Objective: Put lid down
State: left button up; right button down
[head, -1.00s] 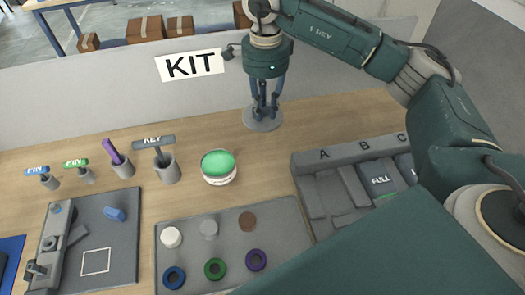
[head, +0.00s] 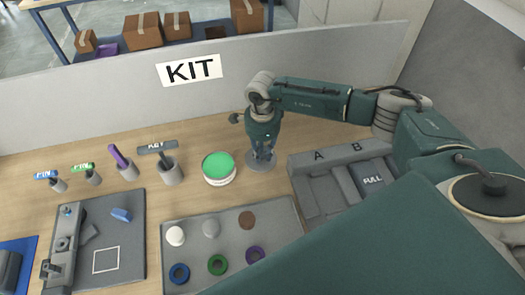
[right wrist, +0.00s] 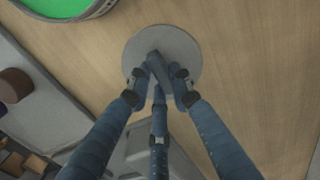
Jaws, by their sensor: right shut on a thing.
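The lid (head: 260,165) is a round grey disc with a raised grip in its middle. My right gripper (head: 262,154) points down over it and is shut on that grip. In the right wrist view the fingers (right wrist: 160,75) close around the grip of the lid (right wrist: 186,47). The lid looks level, on or just above the wooden table, right of a round tin (head: 219,178) with a green top. The lid and tin are apart. I cannot tell whether the lid touches the table. My left gripper is not in view.
A grey tray (head: 190,215) with pucks and rings lies in front. A lettered rack (head: 310,160) stands close on the right. Cups with tools, including a KEY cup (head: 171,174), stand left. A low wall with a KIT sign (head: 189,70) is behind.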

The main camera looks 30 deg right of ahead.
aim_at(262, 155)
jog(key=shift+f, duration=0.1)
jog(key=shift+f, duration=0.15)
jog(key=c, duration=1.6)
grip_release()
jog(key=shift+o, duration=0.2)
jog(key=shift+r, duration=0.35)
notch_tip(262, 155, up, 12)
jog(key=b, duration=0.4)
jog(key=shift+b, duration=0.35)
